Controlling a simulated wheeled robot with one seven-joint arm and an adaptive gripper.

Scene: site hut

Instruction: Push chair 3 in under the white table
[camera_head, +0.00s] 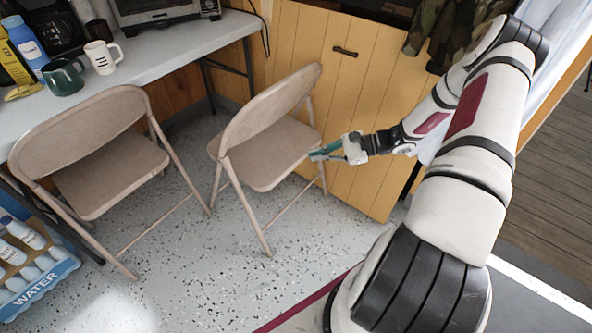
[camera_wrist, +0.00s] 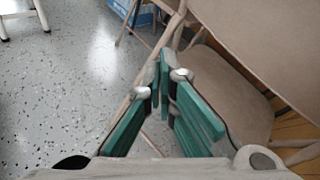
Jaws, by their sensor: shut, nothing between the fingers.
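Two beige folding chairs show in the head view, with no number readable on either. One chair (camera_head: 265,158) stands in the middle, angled away from the white table (camera_head: 165,48). The other chair (camera_head: 110,175) stands at the left, close to the table edge. My gripper (camera_head: 318,153) is shut and empty at the right edge of the middle chair's seat; I cannot tell whether it touches. In the wrist view the green fingers of my gripper (camera_wrist: 165,75) are together, with a beige chair seat (camera_wrist: 225,85) and backrest just right of them.
A white mug (camera_head: 102,57), a dark green mug (camera_head: 65,77) and a blue bottle (camera_head: 28,45) stand on the table. A pack of water bottles (camera_head: 35,275) is at lower left. A yellow wooden panel (camera_head: 350,100) stands behind the middle chair. Speckled floor in front is clear.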

